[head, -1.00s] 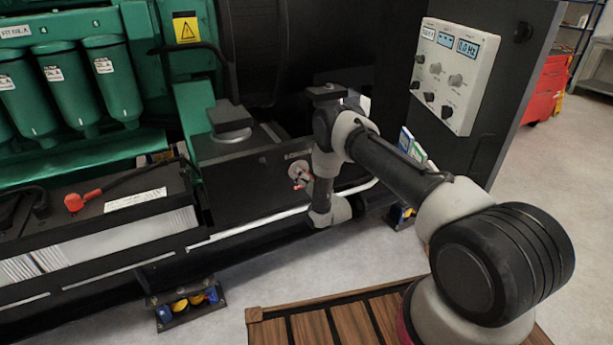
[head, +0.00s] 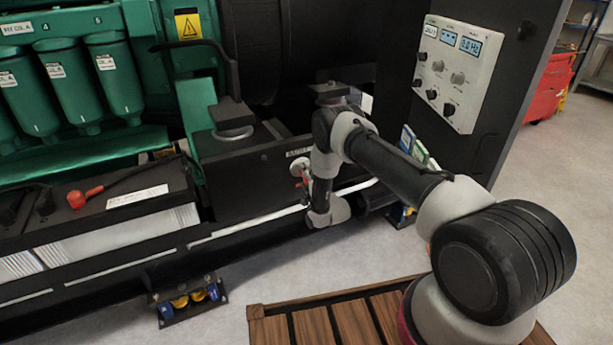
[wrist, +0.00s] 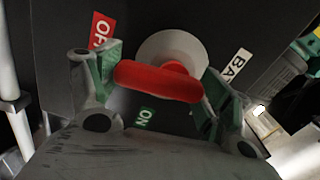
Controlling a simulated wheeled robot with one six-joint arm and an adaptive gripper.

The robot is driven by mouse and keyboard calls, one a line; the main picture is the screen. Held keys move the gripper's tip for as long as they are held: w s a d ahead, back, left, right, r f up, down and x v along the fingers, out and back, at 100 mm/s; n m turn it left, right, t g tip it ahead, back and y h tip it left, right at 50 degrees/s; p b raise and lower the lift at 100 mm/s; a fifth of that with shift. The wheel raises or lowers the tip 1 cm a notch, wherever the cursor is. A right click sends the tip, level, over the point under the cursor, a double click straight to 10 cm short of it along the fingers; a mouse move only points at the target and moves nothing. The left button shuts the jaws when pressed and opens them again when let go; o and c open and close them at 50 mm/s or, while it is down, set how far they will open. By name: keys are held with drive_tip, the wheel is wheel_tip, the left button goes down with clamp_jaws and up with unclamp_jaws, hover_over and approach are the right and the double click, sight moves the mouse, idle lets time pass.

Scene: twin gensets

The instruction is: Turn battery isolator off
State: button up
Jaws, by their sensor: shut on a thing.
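The battery isolator has a red handle (wrist: 158,82) in front of a pale round disc (wrist: 185,50). In the wrist view my gripper (wrist: 158,90) has its two green-padded fingers at either end of the handle, shut on it. The handle lies nearly level across that picture. A red OFF label (wrist: 101,30) is at upper left and a green ON label (wrist: 145,117) is below the handle. In the head view the isolator's pale disc (head: 299,167) shows small on the black box front, partly hidden by my gripper and wrist.
A white label starting "BA" (wrist: 234,66) is beside the disc. The black battery box (head: 140,225) with a red terminal cap (head: 76,199) stands left. A control panel (head: 457,70) is at upper right. A wooden slatted platform (head: 345,325) lies in front; grey floor is clear beside it.

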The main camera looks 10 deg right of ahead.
drive_tip(key=shift+m, duration=0.7)
drive_tip(key=o, duration=1)
drive_tip(key=shift+a, duration=0.1)
drive_tip(key=v, duration=1.2)
